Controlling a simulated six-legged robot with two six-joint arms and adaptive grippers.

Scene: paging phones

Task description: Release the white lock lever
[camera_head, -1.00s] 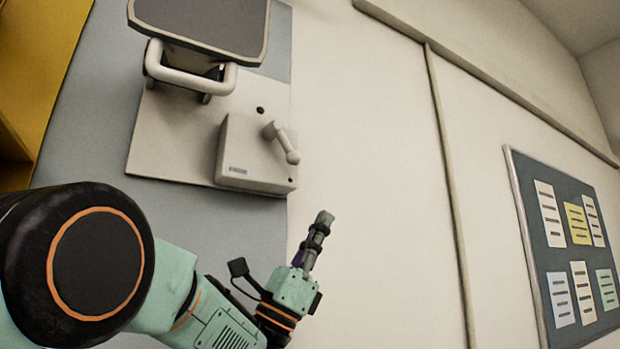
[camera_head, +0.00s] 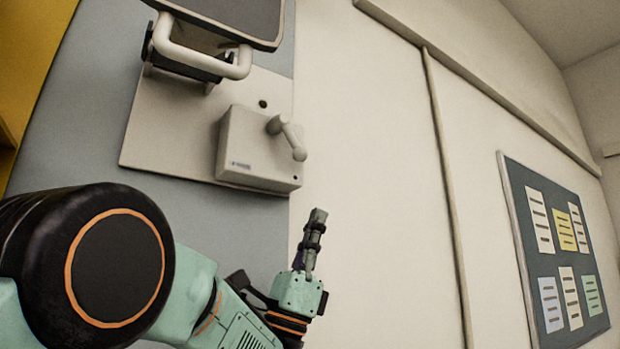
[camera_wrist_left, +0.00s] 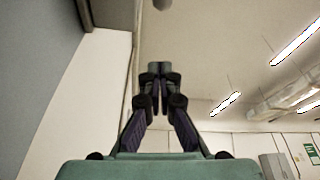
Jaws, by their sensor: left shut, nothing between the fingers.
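The white lock lever (camera_head: 288,137) sticks out from a white box (camera_head: 252,152) on a pale wall plate, slanting down to the right. My left gripper (camera_head: 317,222) is below the lever and slightly to its right, apart from it, with its fingers pointing up. It is shut and empty; the left wrist view shows its fingertips (camera_wrist_left: 160,70) together. A small rounded grey end (camera_wrist_left: 163,4) shows at the top edge of that view; I cannot tell for sure that it is the lever. My right gripper is not in view.
A white handle bar (camera_head: 200,60) under a dark-topped unit (camera_head: 225,15) is above the box. A notice board (camera_head: 556,250) hangs on the wall at right. The wall (camera_head: 375,150) right of the lever is clear.

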